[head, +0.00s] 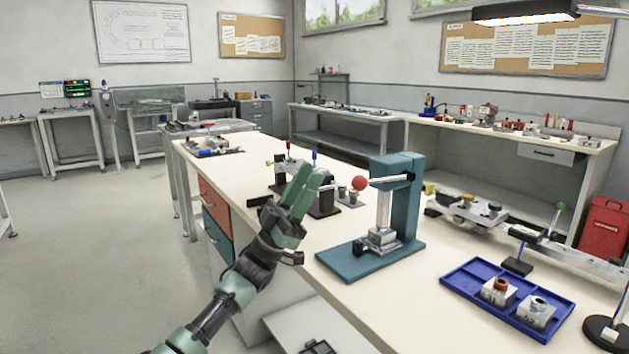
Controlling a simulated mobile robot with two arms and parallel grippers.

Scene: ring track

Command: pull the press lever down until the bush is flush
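The teal press (409,205) stands on its base plate on the pale bench, right of the middle in the head view. Its lever (388,179) sticks out to the left, roughly level, and ends in a red ball knob (360,183). A silver ram (383,212) hangs over a grey metal block (380,239) on the base. I cannot make out the bush or whether it is flush. My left gripper (317,174) is left of the knob, apart from it in the picture, fingers pointing up. The fingers lie close together, and I cannot tell whether a gap remains. My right gripper is not in view.
A blue tray (462,281) with two metal blocks, one with a brown ring (501,284), lies right of the press. A round black stand base (607,331) is at the right edge. Small fixtures (323,200) stand behind my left gripper. Bench between press and tray is clear.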

